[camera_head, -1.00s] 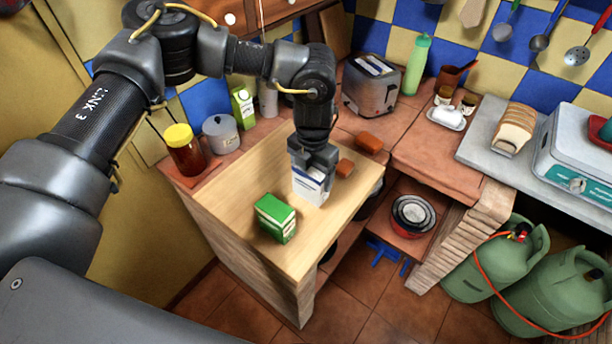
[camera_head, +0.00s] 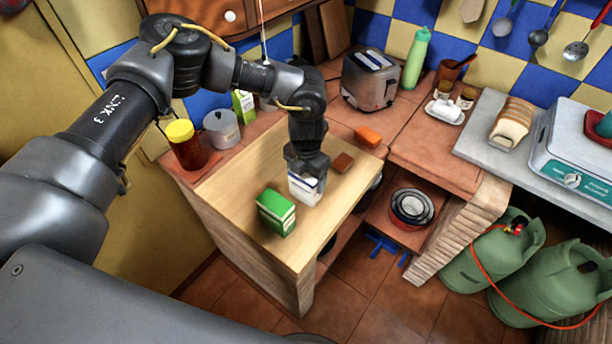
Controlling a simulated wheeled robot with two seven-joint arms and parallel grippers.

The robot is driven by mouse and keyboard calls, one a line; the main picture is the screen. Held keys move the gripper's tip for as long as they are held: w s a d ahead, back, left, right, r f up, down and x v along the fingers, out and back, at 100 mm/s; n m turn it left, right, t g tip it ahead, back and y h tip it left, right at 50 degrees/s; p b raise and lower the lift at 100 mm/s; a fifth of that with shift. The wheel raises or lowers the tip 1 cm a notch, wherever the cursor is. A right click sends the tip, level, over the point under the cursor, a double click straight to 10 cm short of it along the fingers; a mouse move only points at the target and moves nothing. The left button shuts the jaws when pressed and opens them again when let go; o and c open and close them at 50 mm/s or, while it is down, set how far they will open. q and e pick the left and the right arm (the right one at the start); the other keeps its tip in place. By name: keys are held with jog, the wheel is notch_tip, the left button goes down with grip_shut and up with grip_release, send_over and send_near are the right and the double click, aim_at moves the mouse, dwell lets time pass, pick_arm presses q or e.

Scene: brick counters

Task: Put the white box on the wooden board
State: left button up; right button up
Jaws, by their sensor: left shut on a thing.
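The white box (camera_head: 304,190) with a blue band is upright at the middle of the wooden board (camera_head: 240,190). My left gripper (camera_head: 306,174) comes down from above and is shut on the box's upper part, hiding its top. The box's base appears at the board's surface; I cannot tell whether it touches. My right gripper is not in view.
A green box (camera_head: 276,212) stands on the board just left of the white box. A red jar (camera_head: 186,146) and grey pot (camera_head: 221,130) stand behind left.

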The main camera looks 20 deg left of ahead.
pick_arm(q)
jog(key=shift+f, duration=0.2)
jog(key=o, duration=1.1)
jog(key=shift+r, duration=0.1)
jog(key=shift+r, duration=0.15)
notch_tip(320, 180, up, 11)
jog(key=b, duration=0.3)
jog(key=shift+r, duration=0.5)
